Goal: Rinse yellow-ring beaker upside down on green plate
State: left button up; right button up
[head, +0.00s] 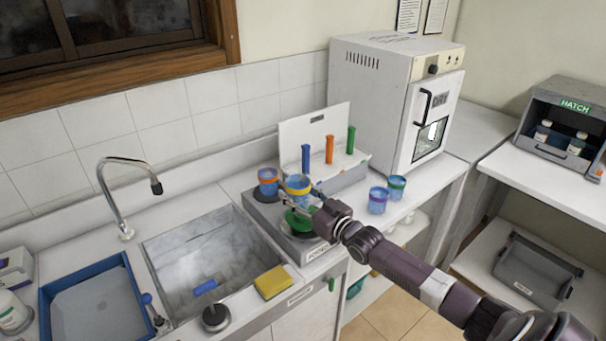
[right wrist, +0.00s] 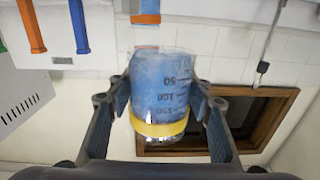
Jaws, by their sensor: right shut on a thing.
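The yellow-ring beaker (head: 298,188) is a clear cup with blue contents and a yellow band near its rim. My right gripper (head: 314,194) is shut on it and holds it upright over the rinsing station. The right wrist view is inverted and shows the beaker (right wrist: 162,90) between the two fingers (right wrist: 160,118), with its scale marks upside down in that picture. The green plate (head: 297,224) lies just below the beaker, partly hidden by the gripper. Whether they touch is unclear. My left gripper is not in view.
An orange-ring beaker (head: 268,182) stands close left of the held one. Purple-ring (head: 377,200) and green-ring (head: 397,188) beakers stand to the right. The sink (head: 205,262), yellow sponge (head: 272,282) and blue tray (head: 45,310) are left. A dryer (head: 385,100) stands behind.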

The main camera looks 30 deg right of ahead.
aim_at(304, 177)
jog(key=d+r, duration=0.1)
jog(key=w+d+r, duration=0.1)
jog(key=shift+d, duration=0.4)
jog(key=shift+d+r+h, duration=0.15)
jog(key=shift+h, duration=0.15)
jog(key=n, duration=0.5)
jog(key=shift+n+b, duration=0.3)
jog(key=shift+b, duration=0.1)
jog(key=n+b, duration=0.2)
jog(key=n, duration=0.3)
jog(key=shift+d, duration=0.15)
jog(key=n+b, duration=0.5)
jog(key=n, duration=0.7)
jog(key=shift+r, duration=0.15)
jog(key=shift+n+b, duration=0.65)
jog(key=shift+n, duration=0.25)
jog(key=n+b, duration=0.1)
jog(key=n, duration=0.4)
jog(key=shift+r+b, duration=0.15)
jog(key=shift+b, duration=0.25)
jog(key=n, duration=0.5)
jog(key=shift+r, duration=0.25)
jog(key=shift+n, duration=0.7)
jog(key=f+b, duration=0.4)
jog(key=shift+a+f, duration=0.2)
jog(key=shift+f, duration=0.1)
jog(key=shift+f+b, duration=0.75)
jog(key=shift+f, duration=0.15)
